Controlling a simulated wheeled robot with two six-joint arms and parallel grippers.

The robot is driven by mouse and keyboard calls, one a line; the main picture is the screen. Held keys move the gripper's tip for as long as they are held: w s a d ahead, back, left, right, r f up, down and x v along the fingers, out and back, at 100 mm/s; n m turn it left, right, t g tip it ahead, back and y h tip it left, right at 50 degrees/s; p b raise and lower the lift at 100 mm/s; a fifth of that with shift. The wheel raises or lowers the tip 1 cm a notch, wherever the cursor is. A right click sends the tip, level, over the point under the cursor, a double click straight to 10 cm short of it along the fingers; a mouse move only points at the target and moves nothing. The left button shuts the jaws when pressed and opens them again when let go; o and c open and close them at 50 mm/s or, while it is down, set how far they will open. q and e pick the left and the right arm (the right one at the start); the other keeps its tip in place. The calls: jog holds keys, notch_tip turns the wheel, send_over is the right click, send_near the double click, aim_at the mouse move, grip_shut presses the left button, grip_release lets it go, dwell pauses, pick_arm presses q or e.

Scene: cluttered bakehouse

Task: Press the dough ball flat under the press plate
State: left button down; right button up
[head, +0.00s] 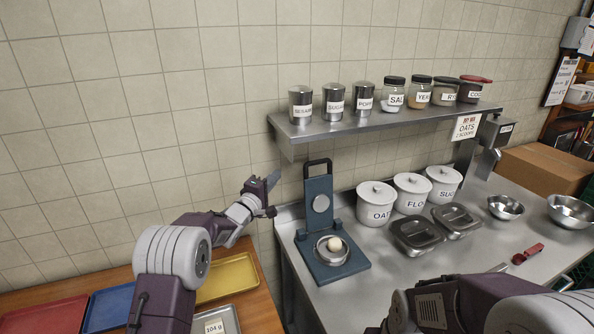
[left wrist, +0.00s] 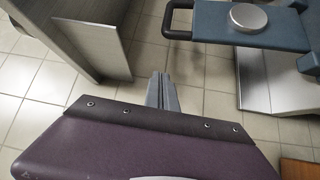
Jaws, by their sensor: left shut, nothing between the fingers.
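The blue press (head: 352,262) stands on the steel counter with its hinged lid raised upright. The round metal press plate (head: 321,203) is on the lid, and a black handle (head: 318,163) is at its top. The pale dough ball (head: 334,244) sits round on the lower metal disc (head: 333,257). My left gripper (head: 273,180) is shut and empty, left of the handle and apart from it. In the left wrist view its fingers (left wrist: 162,92) are together, with the press plate (left wrist: 248,18) and handle (left wrist: 178,24) above right. My right arm shows at lower right without its gripper.
White canisters (head: 376,204) and lidded metal tins (head: 418,236) stand right of the press. A shelf (head: 400,121) of jars overhangs the counter behind. Coloured trays (head: 228,278) lie on the wooden table at left. Bowls (head: 506,207) are farther right.

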pick_arm(q)
jog(key=w+d+p, duration=0.4)
jog(key=w+d, duration=0.2)
jog(key=d, duration=0.1)
jog(key=shift+w, duration=0.25)
dwell(0.5)
